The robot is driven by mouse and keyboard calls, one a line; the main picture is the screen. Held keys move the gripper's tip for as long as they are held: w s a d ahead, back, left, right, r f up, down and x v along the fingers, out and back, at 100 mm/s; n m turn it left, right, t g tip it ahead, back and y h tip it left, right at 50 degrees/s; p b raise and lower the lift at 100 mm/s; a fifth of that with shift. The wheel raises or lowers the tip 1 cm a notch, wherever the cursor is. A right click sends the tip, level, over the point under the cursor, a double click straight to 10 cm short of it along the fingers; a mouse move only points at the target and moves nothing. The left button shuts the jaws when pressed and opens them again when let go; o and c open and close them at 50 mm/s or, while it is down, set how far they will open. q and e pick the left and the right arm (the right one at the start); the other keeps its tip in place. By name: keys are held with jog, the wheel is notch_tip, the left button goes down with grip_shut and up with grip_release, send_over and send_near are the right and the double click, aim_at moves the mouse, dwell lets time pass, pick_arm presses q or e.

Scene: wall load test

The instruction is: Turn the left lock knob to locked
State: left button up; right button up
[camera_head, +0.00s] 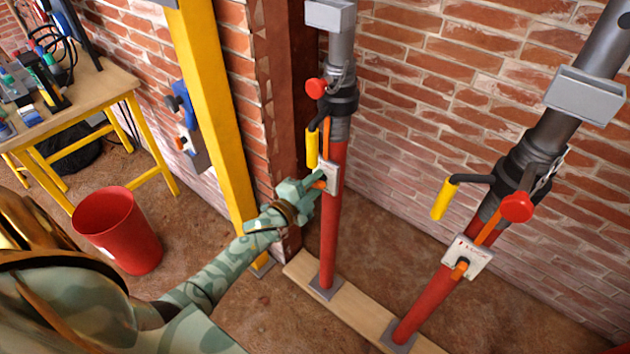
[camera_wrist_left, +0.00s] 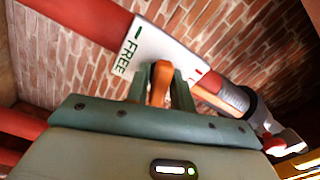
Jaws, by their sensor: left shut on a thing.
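The left lock knob (camera_wrist_left: 161,82) is orange and sits between the two fingers of my left gripper (camera_wrist_left: 160,90) in the left wrist view. My left gripper (camera_head: 314,186) is shut on it, at the left red prop (camera_head: 332,235) in the head view. The knob's white plate (camera_wrist_left: 146,50) reads FREE beside a green mark, with a red mark on its other side. The plate also shows in the head view (camera_head: 331,175), partly behind the gripper. The knob's exact angle is hard to tell. My right gripper is not in view.
A second prop (camera_head: 428,298) stands at the right with its own plate (camera_head: 477,252) and orange knob (camera_head: 460,268). Yellow-handled cranks (camera_head: 444,198) stick out. Both props stand on a wooden plank (camera_head: 358,306). A yellow post (camera_head: 213,100), red bin (camera_head: 118,235) and workbench (camera_head: 95,92) are left.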

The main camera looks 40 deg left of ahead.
pick_arm(q)
jog(key=n+p, duration=0.1)
jog(key=n, duration=0.2)
jog(key=shift+n, duration=0.3)
jog(key=n+p, duration=0.1)
jog(key=n, duration=0.2)
jog(key=shift+n+p, duration=0.3)
jog(key=shift+p, duration=0.05)
jog(key=n+p, duration=0.1)
jog(key=n, duration=0.2)
jog(key=shift+n, duration=1.8)
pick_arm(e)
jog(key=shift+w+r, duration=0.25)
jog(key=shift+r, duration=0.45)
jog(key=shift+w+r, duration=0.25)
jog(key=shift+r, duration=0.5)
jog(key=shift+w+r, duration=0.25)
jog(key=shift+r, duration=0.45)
pick_arm(q)
jog(key=shift+f+p, duration=0.1)
jog(key=shift+p, duration=0.2)
jog(key=o, duration=0.8)
